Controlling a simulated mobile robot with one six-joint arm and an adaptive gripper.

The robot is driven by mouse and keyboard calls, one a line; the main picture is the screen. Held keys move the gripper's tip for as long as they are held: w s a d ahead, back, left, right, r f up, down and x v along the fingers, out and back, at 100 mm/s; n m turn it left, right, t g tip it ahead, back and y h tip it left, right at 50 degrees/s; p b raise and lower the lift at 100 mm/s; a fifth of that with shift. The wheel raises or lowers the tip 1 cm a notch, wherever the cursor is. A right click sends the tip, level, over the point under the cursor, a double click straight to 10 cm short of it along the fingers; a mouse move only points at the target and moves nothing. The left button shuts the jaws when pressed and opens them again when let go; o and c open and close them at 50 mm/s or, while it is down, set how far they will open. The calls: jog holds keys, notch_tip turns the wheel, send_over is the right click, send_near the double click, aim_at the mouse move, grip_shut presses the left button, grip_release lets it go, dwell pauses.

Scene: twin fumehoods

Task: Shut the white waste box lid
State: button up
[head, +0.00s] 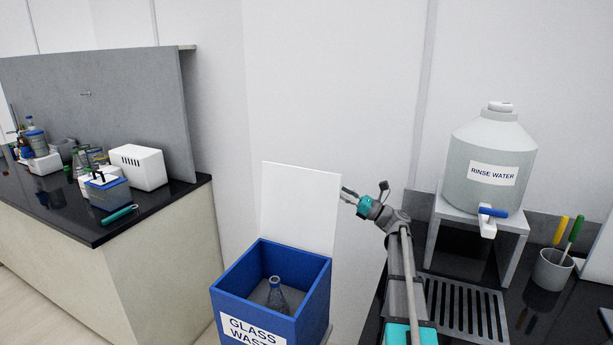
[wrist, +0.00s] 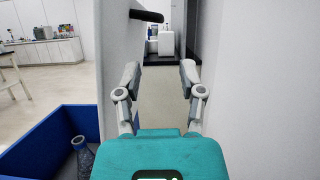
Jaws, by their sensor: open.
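The waste box (head: 228,290) is blue with a "GLASS WASTE" label and stands open at the lower middle of the head view. Its white lid (head: 298,205) stands upright at the back edge. In the wrist view the lid (wrist: 112,50) shows nearly edge-on, left of my fingers, with a dark bar (wrist: 147,16) jutting right near its top. My gripper (head: 345,195) is open and empty, just right of the lid's right edge. In the wrist view its spread fingers (wrist: 160,68) point into the gap between lid and wall. Whether they touch the lid I cannot tell.
A glass flask (head: 276,296) stands inside the box. A white wall (wrist: 265,70) is close on my gripper's right. The rinse water tank (head: 490,150) stands on a grey stand on the right bench. The left bench (head: 150,205) holds several instruments. Floor shows between the left bench and box.

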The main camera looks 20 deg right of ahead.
aim_at(308, 172)
jog(key=shift+w+a+r, duration=0.1)
jog(key=p+x, duration=0.4)
jog(key=x, duration=0.7)
jog(key=shift+w+a+r+p, duration=0.2)
jog(key=shift+p, duration=0.2)
jog(key=shift+x, duration=0.9)
jog(key=shift+f, duration=0.1)
grip_shut()
